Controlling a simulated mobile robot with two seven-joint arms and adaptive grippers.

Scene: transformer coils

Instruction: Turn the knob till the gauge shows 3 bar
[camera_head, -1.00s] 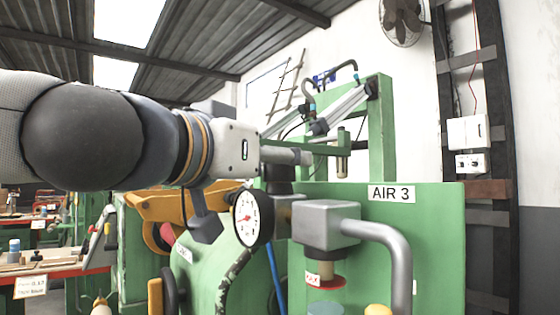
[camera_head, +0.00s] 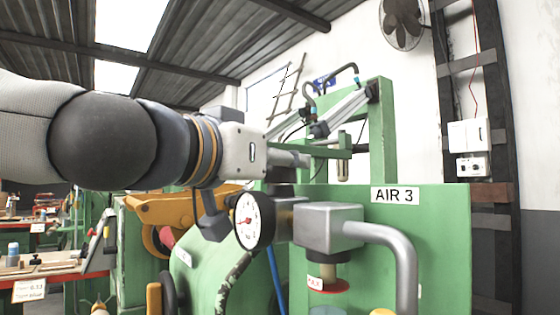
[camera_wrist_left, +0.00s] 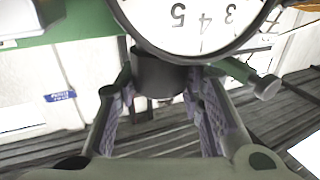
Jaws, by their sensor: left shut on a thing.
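The round gauge (camera_head: 255,221) has a white dial, black rim and red needle. In the head view its needle points towards the left of the dial; the exact reading is too small to tell. The gauge also fills the top of the left wrist view (camera_wrist_left: 195,22), where the numbers 5, 4 and 3 show but not the needle. The dark knob (camera_wrist_left: 160,74) sits against the gauge's rim in that view. My left gripper (camera_wrist_left: 158,92) is shut on the knob, one finger on each side. In the head view my left wrist partly hides this grip. My right gripper is not in view.
A grey block with a bent metal pipe (camera_head: 330,224) stands right of the gauge, before a green panel labelled AIR 3 (camera_head: 450,240). A green frame (camera_head: 382,130) rises behind. A blue hose (camera_head: 275,280) hangs below the gauge.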

